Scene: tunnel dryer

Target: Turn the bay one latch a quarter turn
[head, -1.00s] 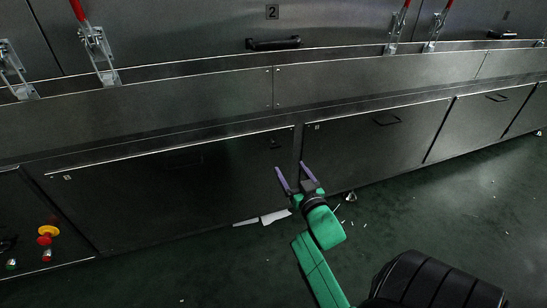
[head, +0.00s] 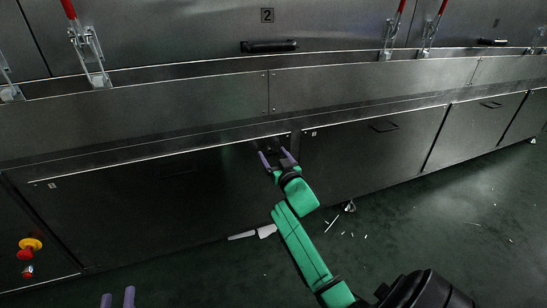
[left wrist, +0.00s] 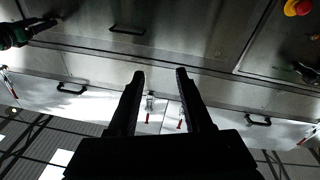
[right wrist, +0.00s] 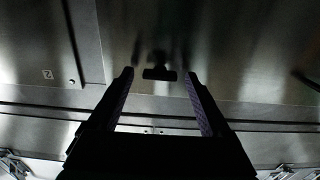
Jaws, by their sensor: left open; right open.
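The bay one latch (right wrist: 158,75) is a small dark bar on the lower steel panel marked 1 (head: 110,205). In the right wrist view it lies crosswise between my fingertips, with a dark shadow or reflection above it. My right gripper (head: 275,157) is open in front of the latch, near that panel's upper right corner. It also shows in the right wrist view (right wrist: 158,73). Contact with the latch cannot be told. In the head view the gripper mostly hides the latch. My left gripper (head: 118,299) is open and empty at the bottom left, well away from the latch.
A neighbouring panel with a handle (head: 384,126) lies to the right. A red and yellow button (head: 30,244) is at the far left. Red-handled toggle clamps (head: 88,45) stand along the upper ledge.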

